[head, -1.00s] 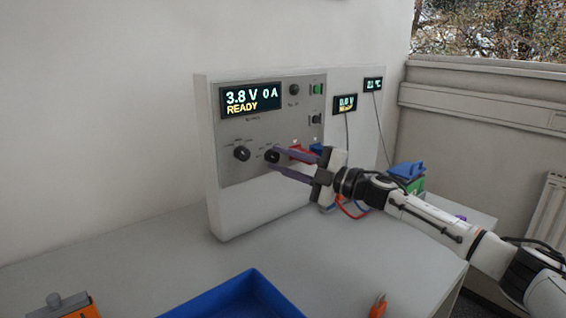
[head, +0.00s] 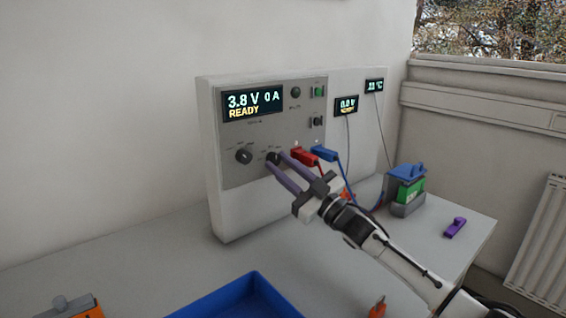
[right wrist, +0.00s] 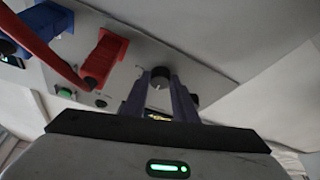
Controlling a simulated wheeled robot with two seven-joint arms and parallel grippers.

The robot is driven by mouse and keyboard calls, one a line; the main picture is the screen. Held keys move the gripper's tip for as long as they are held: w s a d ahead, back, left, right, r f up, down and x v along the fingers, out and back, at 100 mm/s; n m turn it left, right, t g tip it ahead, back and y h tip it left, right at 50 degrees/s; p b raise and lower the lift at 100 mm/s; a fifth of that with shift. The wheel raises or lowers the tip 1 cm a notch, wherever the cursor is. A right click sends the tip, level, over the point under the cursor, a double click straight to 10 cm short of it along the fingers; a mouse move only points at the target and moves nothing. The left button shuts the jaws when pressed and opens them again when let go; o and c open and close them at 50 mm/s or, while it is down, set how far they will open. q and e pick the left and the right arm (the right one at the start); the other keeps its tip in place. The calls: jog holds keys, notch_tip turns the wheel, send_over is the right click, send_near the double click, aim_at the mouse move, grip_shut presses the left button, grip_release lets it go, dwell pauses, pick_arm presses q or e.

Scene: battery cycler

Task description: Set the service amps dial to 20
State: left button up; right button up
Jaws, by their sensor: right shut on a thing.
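The grey panel of the cycler (head: 240,180) carries two black dials low down; their lettering is too small to read. My right gripper (head: 274,159) is shut on the right-hand dial (head: 272,157), with one purple finger on each side of it. In the right wrist view this dial (right wrist: 160,74) sits between the fingertips and has a pale pointer mark. The left-hand dial (head: 243,156) stands free of the gripper. The display (head: 252,103) reads 3.8 V, 0 A, READY. My left gripper is not in view.
A red plug (head: 304,156) and a blue plug (head: 324,153) with cables sit just right of the gripped dial. A blue tray (head: 240,297) lies in front. A green and blue battery holder (head: 408,188) and a purple piece (head: 455,227) are at the right.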

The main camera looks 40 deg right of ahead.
jog(key=shift+a+m+t+h+p, duration=0.1)
jog(key=shift+m+t+h+p, duration=0.25)
jog(key=shift+m+h, duration=0.6)
jog(key=shift+m+y, duration=0.25)
jog(key=shift+m, duration=0.3)
jog(key=o, duration=1)
jog(key=shift+o, duration=0.2)
jog(key=v, duration=0.7)
jog(key=shift+s+b, duration=0.25)
jog(key=shift+b, duration=0.2)
jog(key=shift+f, duration=0.15)
